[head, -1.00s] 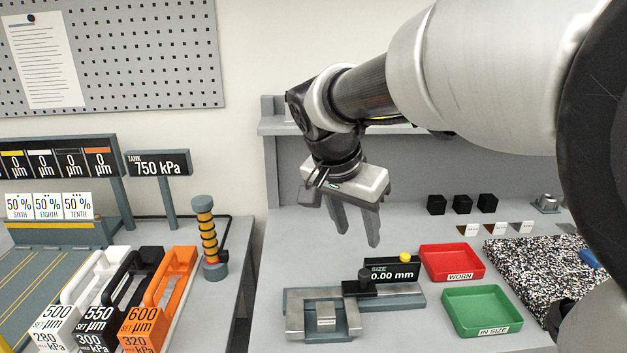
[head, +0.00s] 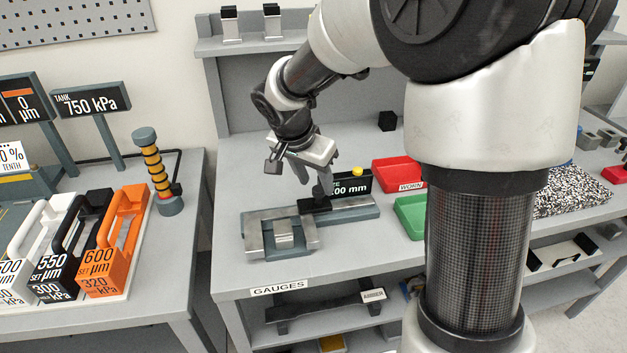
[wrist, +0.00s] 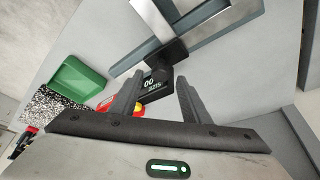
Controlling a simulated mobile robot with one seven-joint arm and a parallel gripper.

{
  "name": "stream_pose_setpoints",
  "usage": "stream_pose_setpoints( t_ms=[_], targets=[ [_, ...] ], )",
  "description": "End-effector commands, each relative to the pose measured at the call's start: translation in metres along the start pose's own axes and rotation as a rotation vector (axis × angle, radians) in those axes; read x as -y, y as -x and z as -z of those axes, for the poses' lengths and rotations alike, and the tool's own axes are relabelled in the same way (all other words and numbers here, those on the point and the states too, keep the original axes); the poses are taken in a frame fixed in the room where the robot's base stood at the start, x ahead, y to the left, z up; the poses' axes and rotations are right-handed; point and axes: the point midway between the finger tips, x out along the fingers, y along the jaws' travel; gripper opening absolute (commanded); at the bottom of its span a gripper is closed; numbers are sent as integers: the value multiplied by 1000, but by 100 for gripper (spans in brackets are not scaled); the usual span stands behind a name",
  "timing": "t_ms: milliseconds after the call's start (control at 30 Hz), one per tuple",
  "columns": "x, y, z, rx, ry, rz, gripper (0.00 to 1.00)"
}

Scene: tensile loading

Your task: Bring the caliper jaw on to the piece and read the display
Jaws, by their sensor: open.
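The caliper (head: 350,211) lies on the grey bench, with a steel fixed end at the left and a rail running right. A small pale metal block (head: 284,233) sits at its left end. The black sliding jaw part (head: 315,206) is on the rail, apart from the block. The display (head: 352,187) behind it shows ".00 mm", its left part hidden by my gripper. My gripper (head: 313,186) is open and empty, fingers down, just above the black jaw part. In the wrist view the jaw part (wrist: 174,53) lies beyond and between the fingertips (wrist: 157,88).
A red WORN tray (head: 397,174) and green tray (head: 410,214) stand right of the caliper; the green one is partly behind my arm. A yellow button (head: 358,171) tops the display. Bench in front of the caliper is clear.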

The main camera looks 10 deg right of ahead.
Motion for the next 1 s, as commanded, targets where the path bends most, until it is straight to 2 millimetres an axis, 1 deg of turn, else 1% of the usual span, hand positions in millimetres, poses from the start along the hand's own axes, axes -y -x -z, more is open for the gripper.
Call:
stream_pose_setpoints(
  t_ms=[33, 200, 533, 733, 767, 867, 1000],
  targets=[
    [0, -8, -1, 2, 0, -2, 43],
    [0, -22, 0, 1, 0, -1, 43],
    [0, -24, 0, 0, 0, 0, 43],
    [0, -24, 0, 0, 0, 0, 9],
    [0, -24, 0, 0, 0, 0, 7],
    [1, -25, -1, 0, 1, 1, 7],
    [15, -25, -14, -4, 3, 4, 7]
  ],
)
